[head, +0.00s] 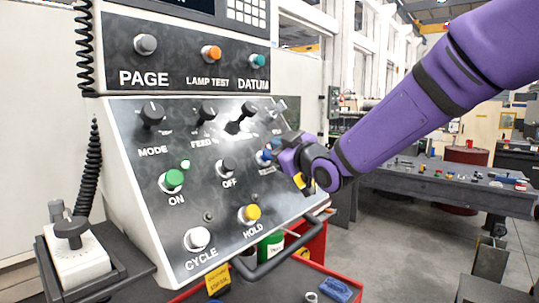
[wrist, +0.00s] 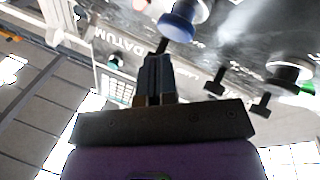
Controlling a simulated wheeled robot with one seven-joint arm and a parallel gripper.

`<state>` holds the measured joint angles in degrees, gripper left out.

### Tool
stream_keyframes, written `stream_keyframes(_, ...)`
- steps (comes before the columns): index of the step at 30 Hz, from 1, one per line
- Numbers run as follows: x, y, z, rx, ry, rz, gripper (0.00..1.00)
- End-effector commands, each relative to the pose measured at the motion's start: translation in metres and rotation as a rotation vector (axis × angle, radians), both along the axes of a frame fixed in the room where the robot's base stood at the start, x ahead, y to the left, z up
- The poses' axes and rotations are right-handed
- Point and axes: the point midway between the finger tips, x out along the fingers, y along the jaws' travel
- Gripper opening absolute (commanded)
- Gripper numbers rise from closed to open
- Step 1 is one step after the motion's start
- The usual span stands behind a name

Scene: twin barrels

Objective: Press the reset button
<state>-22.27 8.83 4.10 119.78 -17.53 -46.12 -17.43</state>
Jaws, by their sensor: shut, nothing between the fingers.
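The blue button (head: 264,156) sits on the sloped control panel, right of the OFF button. The label below it is partly hidden by my arm, so I cannot read it fully. The blue button also shows large in the wrist view (wrist: 178,27), at the top. My gripper (head: 279,143) is at the right edge of the panel, close beside the blue button. In the wrist view my gripper (wrist: 157,58) is shut and empty, its fingertips just below the blue button in the picture. I cannot tell whether they touch it.
The OFF button (head: 227,167), the yellow HOLD button (head: 249,213) and black knobs (head: 246,116) are close by. A dark handrail (head: 283,257) runs along the panel's lower edge. A workbench (head: 430,172) stands at the right, with open floor before it.

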Motion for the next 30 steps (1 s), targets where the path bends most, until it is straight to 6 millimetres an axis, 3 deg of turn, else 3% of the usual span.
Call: stream_keyframes(30,0.0047,0.0064,-0.0058,0.000,0.000,0.000,0.00)
